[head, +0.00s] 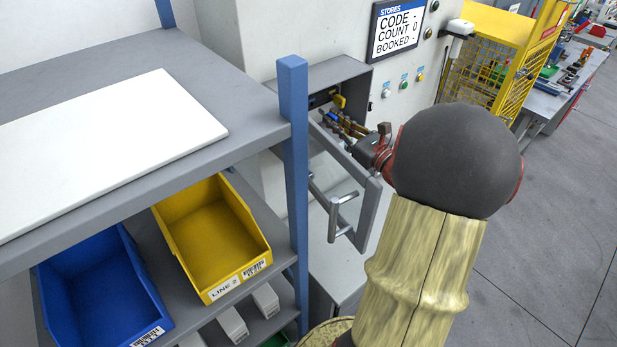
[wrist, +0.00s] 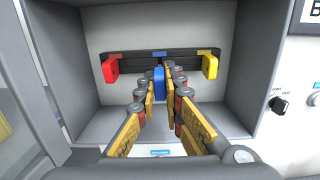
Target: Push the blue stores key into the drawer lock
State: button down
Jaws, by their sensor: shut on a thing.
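A blue key (wrist: 158,82) is upright between the fingertips of my gripper (wrist: 160,92), at the middle of a dark key rail (wrist: 135,62) inside an open grey cabinet. My gripper is shut on this key from both sides. I cannot tell whether the key is still hooked on the rail. In the head view my gripper (head: 346,124) reaches into the cabinet (head: 345,75) from the right, and my wrist and arm hide part of it. I cannot pick out the drawer lock in either view.
A red key (wrist: 110,70) hangs left of the blue one and a yellow key (wrist: 210,66) right of it. The open cabinet door (head: 350,190) with its handle stands below my gripper. A blue shelf post (head: 293,150) is close on the left. Buttons (head: 403,82) sit right of the cabinet.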

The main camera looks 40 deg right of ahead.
jog(key=s, duration=0.6)
jog(key=shift+s+a+f, duration=0.25)
jog(key=shift+a, duration=0.15)
jog(key=shift+s, duration=0.1)
